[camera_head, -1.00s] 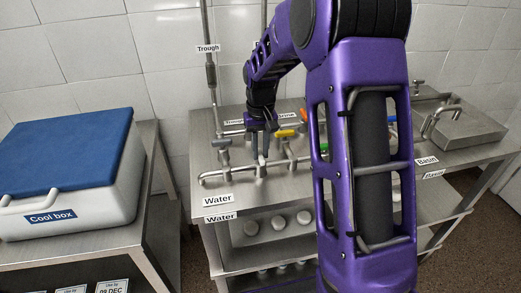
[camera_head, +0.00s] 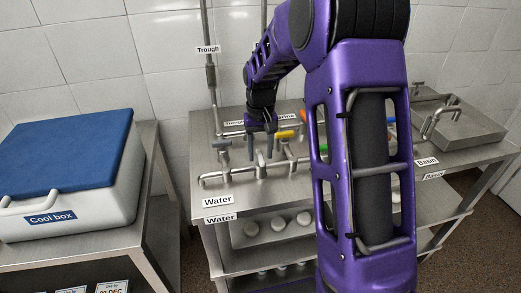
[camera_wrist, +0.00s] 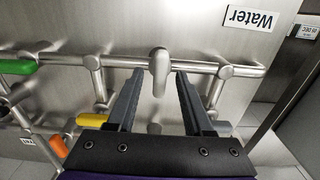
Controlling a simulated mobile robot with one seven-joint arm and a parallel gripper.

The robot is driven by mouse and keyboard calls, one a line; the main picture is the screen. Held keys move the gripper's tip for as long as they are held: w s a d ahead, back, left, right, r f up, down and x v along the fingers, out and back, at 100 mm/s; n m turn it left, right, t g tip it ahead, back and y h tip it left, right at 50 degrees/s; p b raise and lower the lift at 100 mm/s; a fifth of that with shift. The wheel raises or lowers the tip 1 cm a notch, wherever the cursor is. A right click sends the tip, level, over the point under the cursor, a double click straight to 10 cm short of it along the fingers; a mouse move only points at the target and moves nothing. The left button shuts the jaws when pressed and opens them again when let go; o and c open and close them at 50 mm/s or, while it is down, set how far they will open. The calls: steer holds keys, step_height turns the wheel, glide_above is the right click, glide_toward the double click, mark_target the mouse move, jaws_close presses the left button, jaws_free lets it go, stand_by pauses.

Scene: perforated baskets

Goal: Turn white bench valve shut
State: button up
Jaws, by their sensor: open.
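A pale grey-white valve handle (camera_wrist: 160,72) sits on the metal water pipe (camera_wrist: 120,61) in the wrist view. My gripper (camera_wrist: 158,77) is open and empty, with one finger on each side of the handle and no clear contact. In the head view my gripper (camera_head: 260,155) hangs fingers-down above the front pipe (camera_head: 215,178) behind the "Water" label. The handle is hard to make out there.
Other handles are close by: yellow (camera_wrist: 92,120), grey (camera_wrist: 222,128), orange (camera_wrist: 58,145) and green (camera_wrist: 18,67). A blue-lidded cool box (camera_head: 65,150) stands on the left bench. A basin (camera_head: 465,125) is at the right. Upright pipes rise behind.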

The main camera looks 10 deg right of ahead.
mark_target(260, 155)
step_height(260, 155, up, 17)
steer(key=p, duration=0.1)
steer(key=shift+r+p, duration=0.2)
steer(key=shift+p, duration=0.1)
